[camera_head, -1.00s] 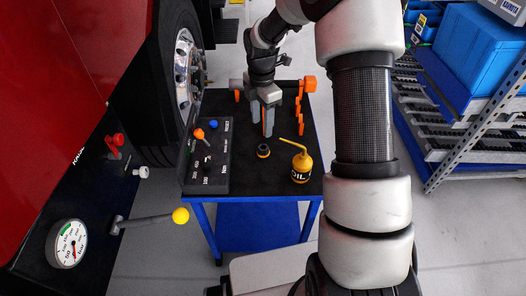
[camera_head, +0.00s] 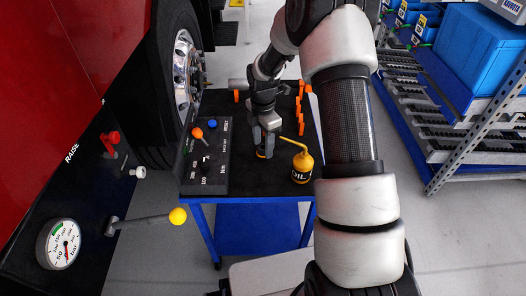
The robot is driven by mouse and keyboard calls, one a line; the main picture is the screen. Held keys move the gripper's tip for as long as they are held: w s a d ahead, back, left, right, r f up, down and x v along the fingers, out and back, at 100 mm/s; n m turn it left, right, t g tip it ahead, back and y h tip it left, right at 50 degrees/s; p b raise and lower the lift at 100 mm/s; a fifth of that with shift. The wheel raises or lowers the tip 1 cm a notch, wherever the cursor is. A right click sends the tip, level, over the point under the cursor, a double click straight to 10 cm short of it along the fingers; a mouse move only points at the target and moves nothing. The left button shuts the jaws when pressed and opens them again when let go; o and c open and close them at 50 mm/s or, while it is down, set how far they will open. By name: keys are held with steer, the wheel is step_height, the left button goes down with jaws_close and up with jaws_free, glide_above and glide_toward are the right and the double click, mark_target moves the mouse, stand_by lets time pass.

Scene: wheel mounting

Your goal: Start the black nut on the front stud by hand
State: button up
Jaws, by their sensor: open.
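My gripper (camera_head: 264,150) is open and points down over the middle of the trolley top. Its fingers are at a small round black piece with a yellow-orange band (camera_head: 261,155), which looks like the black nut. The fingers hide most of it, and I cannot tell whether they touch it. The truck wheel (camera_head: 187,70), with a bright metal hub and studs, is at the upper left, apart from my gripper. The front stud cannot be singled out at this size.
The trolley (camera_head: 240,185) carries a control box (camera_head: 208,165) with knobs on the left, a yellow oil can (camera_head: 301,165) close right of my gripper, and a row of orange pieces (camera_head: 301,115). A yellow-knobbed lever (camera_head: 178,216) juts out at the lower left. Shelving (camera_head: 440,125) stands right.

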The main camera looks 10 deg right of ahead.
jaws_close()
steer(key=shift+r, duration=0.15)
step_height(320, 180, up, 10)
steer(key=p, duration=0.2)
stand_by(0.3)
steer(key=c, duration=0.9)
jaws_free()
jaws_close()
